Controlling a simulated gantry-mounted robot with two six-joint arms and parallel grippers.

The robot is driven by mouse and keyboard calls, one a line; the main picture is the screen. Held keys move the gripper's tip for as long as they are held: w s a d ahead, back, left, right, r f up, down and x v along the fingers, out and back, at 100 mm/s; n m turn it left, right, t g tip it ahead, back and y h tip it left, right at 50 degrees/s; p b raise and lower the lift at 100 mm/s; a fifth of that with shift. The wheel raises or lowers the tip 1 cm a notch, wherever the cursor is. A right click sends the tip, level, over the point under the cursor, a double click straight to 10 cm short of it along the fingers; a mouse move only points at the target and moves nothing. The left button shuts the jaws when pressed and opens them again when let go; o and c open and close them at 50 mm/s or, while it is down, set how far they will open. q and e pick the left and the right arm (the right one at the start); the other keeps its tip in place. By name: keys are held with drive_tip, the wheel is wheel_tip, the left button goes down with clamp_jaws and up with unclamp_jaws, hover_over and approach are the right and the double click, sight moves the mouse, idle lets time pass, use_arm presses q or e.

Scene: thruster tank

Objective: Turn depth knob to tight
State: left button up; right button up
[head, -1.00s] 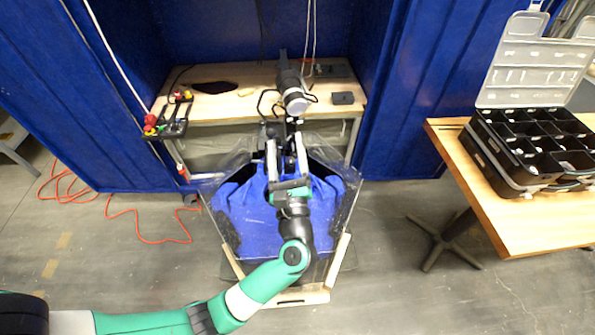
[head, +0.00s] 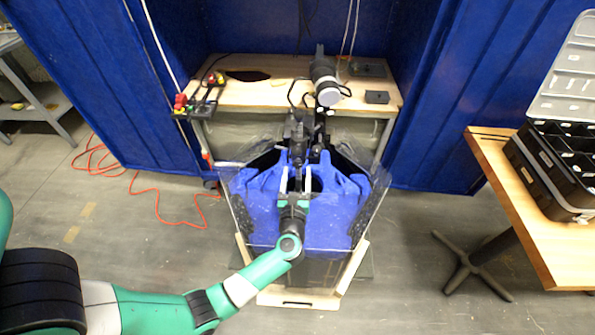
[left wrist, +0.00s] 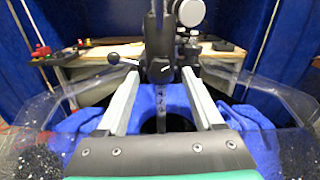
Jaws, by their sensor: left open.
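A black device (head: 298,138) with a vertical arm stands at the back of the clear tank (head: 375,205). In the left wrist view, a dark round part with a pale mark (left wrist: 160,73) sits on the device (left wrist: 158,35) and may be the depth knob; I cannot read its setting. A black ball-ended lever (left wrist: 113,59) sticks out on its left. My left gripper (head: 296,172) is open over the tank, its two pale fingers pointing at the device. In the left wrist view, the dark part shows between the fingertips (left wrist: 160,75); contact cannot be told. My right gripper is not in view.
Blue cloth-like material (head: 325,225) lines the tank. Behind it is a wooden bench (head: 260,95) with a black rack of coloured items (head: 203,97) and a camera-like cylinder (head: 325,80). A table (head: 500,185) with a black organizer case (head: 550,165) stands at right.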

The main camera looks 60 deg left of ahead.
sight(298, 162)
use_arm(q)
drive_tip(key=shift+x, duration=1.2)
clamp_jaws()
